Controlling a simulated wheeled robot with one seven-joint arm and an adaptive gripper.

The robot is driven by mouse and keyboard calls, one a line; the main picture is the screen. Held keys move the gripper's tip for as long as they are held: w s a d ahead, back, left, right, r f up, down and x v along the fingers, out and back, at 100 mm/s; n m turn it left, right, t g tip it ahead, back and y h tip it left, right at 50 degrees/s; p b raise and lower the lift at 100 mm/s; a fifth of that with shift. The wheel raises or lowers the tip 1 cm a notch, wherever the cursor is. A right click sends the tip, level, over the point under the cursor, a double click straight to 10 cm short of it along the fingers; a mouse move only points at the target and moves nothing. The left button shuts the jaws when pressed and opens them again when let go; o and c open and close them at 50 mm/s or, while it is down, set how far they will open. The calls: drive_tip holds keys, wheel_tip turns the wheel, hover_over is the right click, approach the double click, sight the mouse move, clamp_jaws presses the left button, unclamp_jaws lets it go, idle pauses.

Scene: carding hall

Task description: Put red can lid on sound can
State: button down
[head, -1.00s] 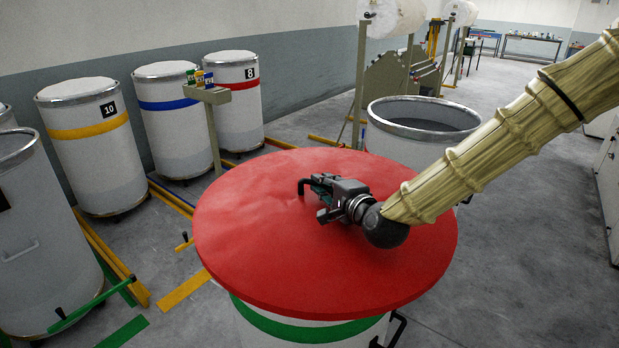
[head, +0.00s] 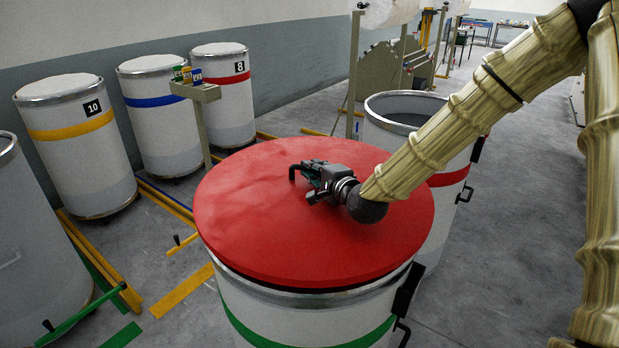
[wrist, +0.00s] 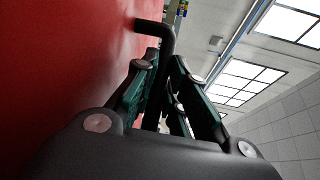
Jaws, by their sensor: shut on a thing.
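The red can lid (head: 265,225) is a broad, flat red disc with a black handle (head: 293,172). It lies over the top of a white can with a green band (head: 300,335), whose metal rim shows under the lid's front edge. I cannot tell whether the lid touches that rim or is slightly above it. My gripper (head: 307,172) is shut on the handle; the wrist view shows the black bar (wrist: 157,27) between the fingers (wrist: 165,62), beside the red surface. An open can with a red band (head: 398,112) stands behind, partly hidden by the lid and my arm.
White cans with yellow (head: 72,130), blue (head: 160,105) and red (head: 222,85) bands stand along the left wall. A small stand (head: 203,95) holds coloured items. A grey can (head: 35,250) is at left. Coloured strips lie on the floor. The right-hand floor is clear.

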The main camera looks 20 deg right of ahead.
drive_tip(key=shift+s+f, duration=0.15)
drive_tip(key=shift+f, duration=0.2)
drive_tip(key=shift+a+f+b, duration=0.25)
drive_tip(key=shift+f+b, duration=0.45)
drive_tip(key=shift+f, duration=0.35)
drive_tip(key=shift+w+f, duration=0.2)
drive_tip(key=shift+f, duration=0.1)
drive_tip(key=shift+d, duration=0.1)
drive_tip(key=shift+s+r, duration=0.15)
drive_tip(key=shift+f+b, duration=0.3)
drive_tip(key=shift+f, duration=0.25)
drive_tip(key=shift+f+b, duration=0.1)
drive_tip(key=shift+b, duration=0.2)
